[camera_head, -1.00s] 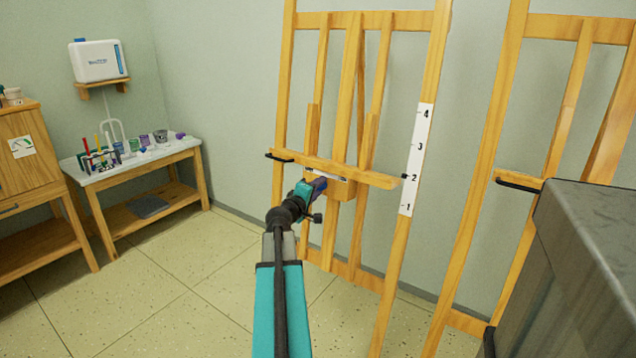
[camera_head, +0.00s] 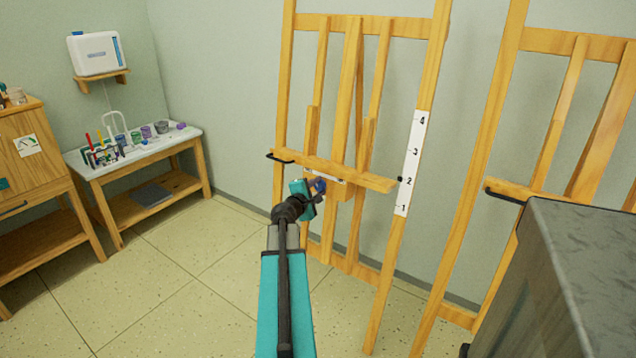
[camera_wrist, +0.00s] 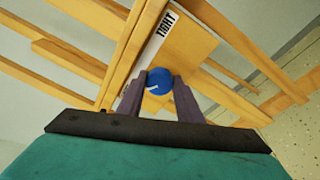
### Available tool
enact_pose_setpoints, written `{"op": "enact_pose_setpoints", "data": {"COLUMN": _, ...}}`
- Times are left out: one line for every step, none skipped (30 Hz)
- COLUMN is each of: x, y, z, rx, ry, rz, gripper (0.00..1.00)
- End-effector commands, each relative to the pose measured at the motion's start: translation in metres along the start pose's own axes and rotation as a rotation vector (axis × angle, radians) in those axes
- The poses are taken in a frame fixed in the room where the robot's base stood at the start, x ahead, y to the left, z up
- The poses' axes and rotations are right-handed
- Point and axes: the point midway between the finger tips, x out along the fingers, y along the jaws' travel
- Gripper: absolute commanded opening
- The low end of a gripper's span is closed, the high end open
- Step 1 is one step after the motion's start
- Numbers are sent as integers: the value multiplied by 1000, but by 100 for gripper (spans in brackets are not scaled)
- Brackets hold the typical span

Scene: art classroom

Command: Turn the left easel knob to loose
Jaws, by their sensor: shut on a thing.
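The left easel (camera_head: 341,100) is a light wooden frame against the wall, with a ledge across it and a white strip numbered 1 to 4 on its right leg. Its knob is a blue round one with a white mark, seen in the wrist view (camera_wrist: 159,81) and small in the head view (camera_head: 320,186). My gripper (camera_wrist: 160,84) is shut on the knob, one dark finger on each side. A white label beside the knob reads "TIGHT" (camera_wrist: 164,27). Any other lettering is hidden or out of view.
A second easel (camera_head: 566,110) stands to the right, behind a dark grey block-shaped piece (camera_head: 590,235) at the right edge. A white-topped table (camera_head: 165,145) with paint pots and brushes stands at the left, beside a wooden cabinet (camera_head: 25,170). The floor between is clear.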

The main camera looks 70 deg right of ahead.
Motion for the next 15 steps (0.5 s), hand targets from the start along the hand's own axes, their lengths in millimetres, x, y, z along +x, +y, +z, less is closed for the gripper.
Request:
{"op": "enact_pose_setpoints", "data": {"x": 0, "y": 5, "z": 2, "rx": -18, "ry": -1, "rz": -1, "gripper": 10}}
{"op": "enact_pose_setpoints", "data": {"x": 0, "y": 5, "z": 2, "rx": -29, "ry": 0, "rz": -2, "gripper": 10}}
{"op": "enact_pose_setpoints", "data": {"x": 0, "y": 5, "z": 2, "rx": -40, "ry": 1, "rz": -4, "gripper": 10}}
{"op": "enact_pose_setpoints", "data": {"x": 0, "y": 4, "z": 2, "rx": -47, "ry": 1, "rz": -6, "gripper": 10}}
{"op": "enact_pose_setpoints", "data": {"x": 0, "y": 4, "z": 2, "rx": -54, "ry": 1, "rz": -7, "gripper": 10}}
{"op": "enact_pose_setpoints", "data": {"x": 0, "y": 4, "z": 2, "rx": -63, "ry": 2, "rz": -8, "gripper": 10}}
{"op": "enact_pose_setpoints", "data": {"x": 0, "y": 4, "z": 2, "rx": -68, "ry": 2, "rz": -9, "gripper": 10}}
{"op": "enact_pose_setpoints", "data": {"x": 1, "y": 3, "z": 2, "rx": -71, "ry": 2, "rz": -10, "gripper": 10}}
{"op": "enact_pose_setpoints", "data": {"x": 1, "y": 3, "z": 2, "rx": -76, "ry": 2, "rz": -11, "gripper": 10}}
{"op": "enact_pose_setpoints", "data": {"x": 1, "y": 3, "z": 2, "rx": -78, "ry": 3, "rz": -11, "gripper": 10}}
{"op": "enact_pose_setpoints", "data": {"x": 1, "y": 3, "z": 2, "rx": -80, "ry": 3, "rz": -11, "gripper": 10}}
{"op": "enact_pose_setpoints", "data": {"x": 1, "y": 3, "z": 2, "rx": -82, "ry": 3, "rz": -12, "gripper": 10}}
{"op": "enact_pose_setpoints", "data": {"x": 1, "y": 2, "z": 2, "rx": -83, "ry": 3, "rz": -12, "gripper": 10}}
{"op": "enact_pose_setpoints", "data": {"x": 1, "y": 2, "z": 2, "rx": -83, "ry": 3, "rz": -12, "gripper": 10}}
{"op": "enact_pose_setpoints", "data": {"x": 1, "y": 2, "z": 2, "rx": -84, "ry": 2, "rz": -12, "gripper": 10}}
